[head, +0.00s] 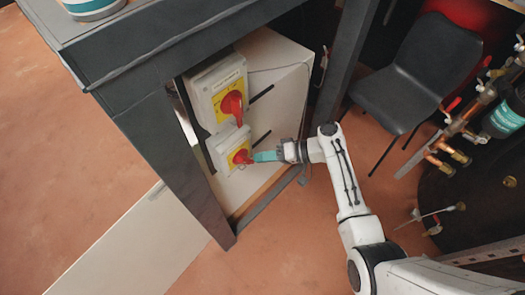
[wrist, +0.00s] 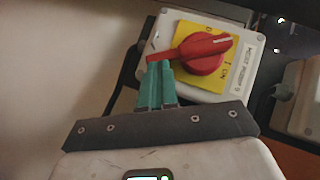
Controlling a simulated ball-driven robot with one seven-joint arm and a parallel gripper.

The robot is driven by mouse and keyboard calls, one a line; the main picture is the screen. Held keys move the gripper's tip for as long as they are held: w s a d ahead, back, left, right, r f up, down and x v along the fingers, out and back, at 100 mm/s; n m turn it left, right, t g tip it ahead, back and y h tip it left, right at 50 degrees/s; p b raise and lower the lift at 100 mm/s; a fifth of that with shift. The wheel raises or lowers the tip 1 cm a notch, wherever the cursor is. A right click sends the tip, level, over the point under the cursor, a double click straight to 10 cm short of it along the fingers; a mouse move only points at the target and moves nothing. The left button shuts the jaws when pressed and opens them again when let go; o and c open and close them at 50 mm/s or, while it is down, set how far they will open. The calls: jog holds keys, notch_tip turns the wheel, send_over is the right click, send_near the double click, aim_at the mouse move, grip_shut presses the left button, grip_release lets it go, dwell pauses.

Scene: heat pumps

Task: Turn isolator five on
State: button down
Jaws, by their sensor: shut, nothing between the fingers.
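Two isolators with red rotary handles on yellow plates are mounted on a white panel under the bench in the head view. The upper one (head: 218,92) is larger, the lower one (head: 230,148) smaller. My gripper (head: 262,156), with teal fingers, is at the lower isolator's red handle. In the wrist view the shut fingertips (wrist: 159,68) are at the left end of a red handle (wrist: 205,50); I cannot tell whether they touch. The handle's white-marked end points right, towards the label side. "I ON" shows on the yellow plate (wrist: 212,84). The label (wrist: 243,65) is too blurred to read surely.
A dark bench frame (head: 180,150) surrounds the panel, with a leg close to the left and another behind my arm. A black chair (head: 425,75) stands at the back right. Pipes and valves (head: 470,125) are at the right. A second pale box (wrist: 308,98) is at the wrist view's right edge.

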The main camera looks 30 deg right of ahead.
jog(key=m+y+b, duration=0.1)
jog(key=a+f+m+y+b, duration=0.1)
jog(key=a+f+y+b, duration=0.1)
jog(key=shift+s+f+m+t+b, duration=0.25)
jog(key=shift+s+m+t+b, duration=0.05)
jog(key=shift+m+b, duration=0.1)
jog(key=shift+a, duration=0.1)
dwell(0.7)
